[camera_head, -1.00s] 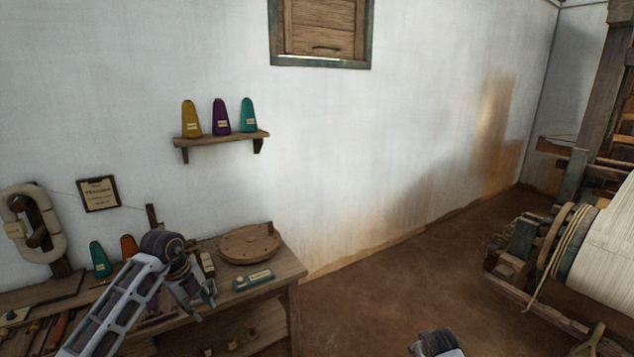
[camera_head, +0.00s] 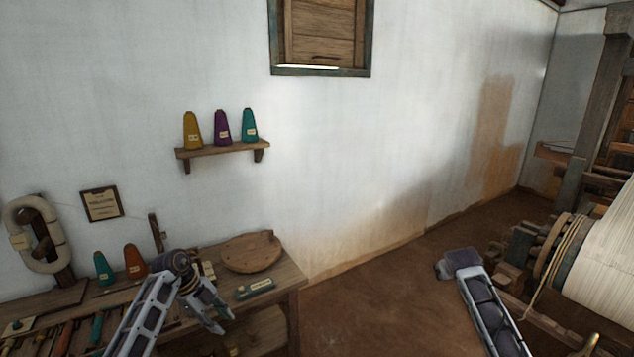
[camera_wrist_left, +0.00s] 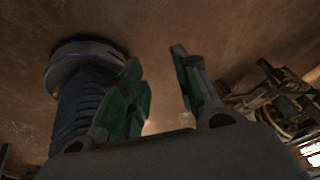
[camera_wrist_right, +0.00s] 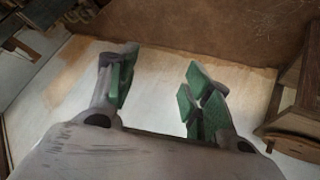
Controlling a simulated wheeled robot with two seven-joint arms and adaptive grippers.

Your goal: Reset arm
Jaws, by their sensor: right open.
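My left gripper (camera_head: 215,313) hangs in front of the workbench's right part in the head view, pointing down to the right. In the left wrist view its two green-padded fingers (camera_wrist_left: 158,58) stand apart with nothing between them. My right arm rises from the bottom right over the brown floor in the head view; its fingers cannot be made out there. In the right wrist view the right gripper (camera_wrist_right: 162,60) is open and empty, with pale wall and brown floor behind it. The task names no object.
A workbench (camera_head: 285,284) at lower left carries a round wooden board (camera_head: 250,252), a teal cone (camera_head: 104,268), an orange cone (camera_head: 134,262) and tools. A wall shelf (camera_head: 222,149) holds three cones. The loom (camera_head: 606,245) stands at right. Floor between is clear.

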